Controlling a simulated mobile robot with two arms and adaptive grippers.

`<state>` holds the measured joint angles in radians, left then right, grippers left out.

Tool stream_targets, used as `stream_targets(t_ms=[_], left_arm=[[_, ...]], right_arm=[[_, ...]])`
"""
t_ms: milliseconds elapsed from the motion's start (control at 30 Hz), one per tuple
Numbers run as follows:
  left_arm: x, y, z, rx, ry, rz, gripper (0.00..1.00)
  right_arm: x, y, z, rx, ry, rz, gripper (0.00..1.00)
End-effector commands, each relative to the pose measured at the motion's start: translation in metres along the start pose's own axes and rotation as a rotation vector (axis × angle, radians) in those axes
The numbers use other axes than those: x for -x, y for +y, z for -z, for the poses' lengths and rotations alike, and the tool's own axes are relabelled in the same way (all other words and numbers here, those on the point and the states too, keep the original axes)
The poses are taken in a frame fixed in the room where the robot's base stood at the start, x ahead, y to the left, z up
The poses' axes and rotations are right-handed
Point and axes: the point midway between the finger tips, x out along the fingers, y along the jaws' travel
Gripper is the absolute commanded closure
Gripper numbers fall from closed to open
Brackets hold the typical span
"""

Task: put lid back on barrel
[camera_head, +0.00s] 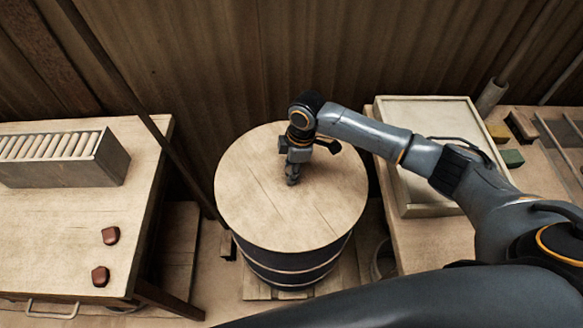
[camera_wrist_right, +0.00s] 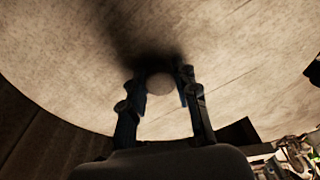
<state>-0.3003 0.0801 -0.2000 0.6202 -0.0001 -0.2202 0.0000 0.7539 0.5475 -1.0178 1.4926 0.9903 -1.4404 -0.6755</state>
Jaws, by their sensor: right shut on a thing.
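The round pale wooden lid (camera_head: 320,215) lies over the top of the dark barrel (camera_head: 290,268), covering its opening. It looks about level and roughly centred; I cannot tell if it touches the rim all round. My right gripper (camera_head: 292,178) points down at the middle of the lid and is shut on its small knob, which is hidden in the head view. In the right wrist view the two fingers (camera_wrist_right: 160,98) stand on either side of the round knob (camera_wrist_right: 160,83), with the lid's underlying boards (camera_wrist_right: 70,60) filling the view. My left gripper is not in view.
A table (camera_head: 60,235) at left bears a grey box of pale rods (camera_head: 75,172) and two red-brown pieces (camera_head: 105,255). A bench (camera_head: 440,245) at right holds a pale framed tray (camera_head: 425,115) and small blocks (camera_head: 511,158). A corrugated wall (camera_head: 230,60) stands close behind.

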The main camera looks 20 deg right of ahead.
Motion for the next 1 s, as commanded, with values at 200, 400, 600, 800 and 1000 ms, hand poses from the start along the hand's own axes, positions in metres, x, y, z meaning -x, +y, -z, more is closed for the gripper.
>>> stream_targets(t_ms=[200,400,600,800,1000], left_arm=[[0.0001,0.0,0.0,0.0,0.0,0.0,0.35],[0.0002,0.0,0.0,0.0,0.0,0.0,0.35],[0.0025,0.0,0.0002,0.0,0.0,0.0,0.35],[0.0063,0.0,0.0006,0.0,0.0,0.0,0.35],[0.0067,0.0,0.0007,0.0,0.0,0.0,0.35]], right_arm=[[0.0011,0.0008,0.0008,0.001,0.002,-0.002,1.0],[0.0011,0.0008,0.0007,0.001,0.002,-0.002,1.0],[0.0009,0.0008,0.0006,0.0,0.002,-0.002,1.0],[-0.0006,0.0007,0.0002,0.0,0.001,-0.002,1.0],[-0.0019,0.0009,0.0,0.0,0.001,-0.002,1.0]])
